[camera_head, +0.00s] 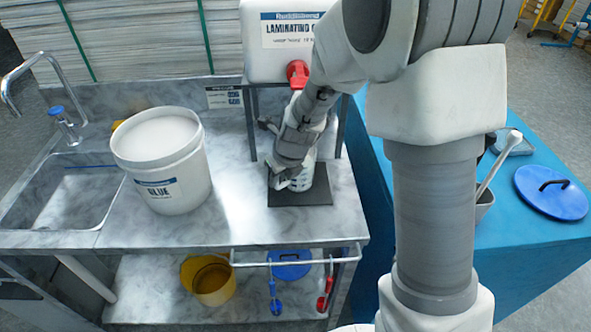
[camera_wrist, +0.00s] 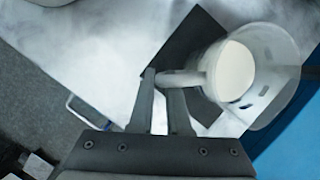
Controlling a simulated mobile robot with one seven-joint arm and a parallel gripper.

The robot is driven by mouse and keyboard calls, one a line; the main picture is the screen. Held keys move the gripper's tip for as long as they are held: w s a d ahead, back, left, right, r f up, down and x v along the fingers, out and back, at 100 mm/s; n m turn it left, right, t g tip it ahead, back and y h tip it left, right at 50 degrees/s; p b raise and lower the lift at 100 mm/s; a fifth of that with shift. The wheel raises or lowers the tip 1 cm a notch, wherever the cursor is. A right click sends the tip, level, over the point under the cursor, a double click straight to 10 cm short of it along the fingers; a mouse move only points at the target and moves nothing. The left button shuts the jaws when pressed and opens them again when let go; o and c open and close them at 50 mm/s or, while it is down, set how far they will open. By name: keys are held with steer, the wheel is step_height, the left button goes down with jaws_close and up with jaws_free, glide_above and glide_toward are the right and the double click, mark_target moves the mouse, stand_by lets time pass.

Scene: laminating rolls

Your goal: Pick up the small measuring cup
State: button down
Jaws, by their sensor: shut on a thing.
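The small measuring cup (camera_wrist: 282,52) is translucent, with white liquid inside and a pale handle toward the left. My gripper (camera_wrist: 163,82) is shut on this handle, one dark finger on each side. In the head view the cup (camera_head: 306,183) is partly hidden behind my gripper (camera_head: 284,176). The cup is upright at the dark square mat (camera_head: 318,196), below the red tap (camera_head: 297,74) of the white container. I cannot tell whether the cup's base touches the mat.
A white glue bucket (camera_head: 178,190) stands left of the mat on the marble counter (camera_head: 235,190), beside a sink (camera_head: 75,195). A metal stand (camera_head: 252,130) holds the labelled container (camera_head: 260,45) close around my arm. A blue table with a blue lid (camera_head: 550,195) is at right.

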stand_by(0.4)
steer(key=shift+w+r, duration=0.1)
steer(key=shift+r, duration=0.4)
steer(key=s+d+r+b, duration=0.1)
steer(key=s+d, duration=0.3)
steer(key=s, duration=0.3)
steer(key=s+d+r+b, duration=0.1)
steer(key=s+d, duration=0.4)
steer(key=s, duration=0.3)
steer(key=shift+s+d+r, duration=0.25)
